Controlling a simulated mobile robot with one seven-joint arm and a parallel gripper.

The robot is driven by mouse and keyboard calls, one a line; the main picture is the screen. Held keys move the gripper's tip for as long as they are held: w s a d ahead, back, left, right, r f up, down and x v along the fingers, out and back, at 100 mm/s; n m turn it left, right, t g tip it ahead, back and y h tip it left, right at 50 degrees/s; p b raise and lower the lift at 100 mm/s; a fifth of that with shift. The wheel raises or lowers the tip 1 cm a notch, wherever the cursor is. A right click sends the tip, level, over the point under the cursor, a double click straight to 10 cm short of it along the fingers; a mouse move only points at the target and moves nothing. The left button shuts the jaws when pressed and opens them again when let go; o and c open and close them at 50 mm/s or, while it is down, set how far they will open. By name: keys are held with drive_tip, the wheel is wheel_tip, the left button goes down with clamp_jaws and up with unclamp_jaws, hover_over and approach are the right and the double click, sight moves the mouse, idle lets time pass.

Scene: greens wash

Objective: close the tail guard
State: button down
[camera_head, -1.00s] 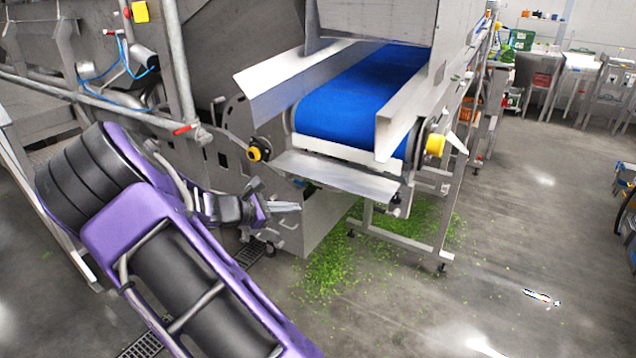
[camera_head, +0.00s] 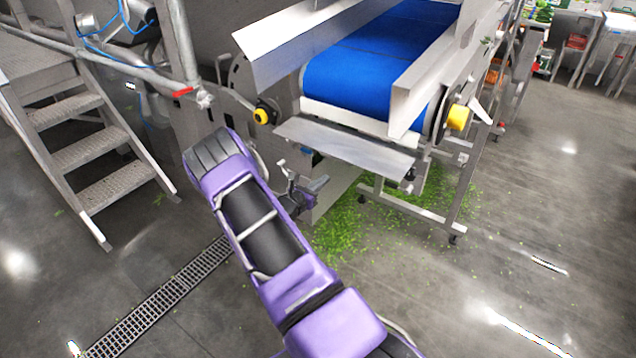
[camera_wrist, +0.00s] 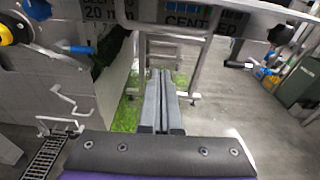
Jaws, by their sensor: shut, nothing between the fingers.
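The tail guard (camera_head: 345,148) looks to be the grey metal plate at the near end of the blue conveyor belt (camera_head: 375,62). In the head view it sticks outward and slopes down below the belt's end roller, so it stands open. My gripper (camera_head: 321,183) is below the plate's left part, apart from it in the picture. In the wrist view my gripper (camera_wrist: 161,74) has its two grey fingers together, with nothing between them. They point toward the frame legs under the conveyor. I cannot make out the guard surely in the wrist view.
Metal steps (camera_head: 88,150) stand at left. Green leaf scraps (camera_head: 345,230) lie under the conveyor. A floor drain (camera_head: 160,300) runs at lower left.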

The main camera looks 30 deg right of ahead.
sight(340, 151)
drive_tip(key=r+x, duration=0.1)
drive_tip(key=x, duration=0.5)
drive_tip(key=shift+s+a+r+p, duration=0.1)
drive_tip(key=shift+a+r+p, duration=0.2)
drive_tip(key=shift+r, duration=0.45)
drive_tip(key=shift+s+a+r+p, duration=0.1)
drive_tip(key=shift+a+r, duration=0.25)
drive_tip(key=shift+r, duration=0.4)
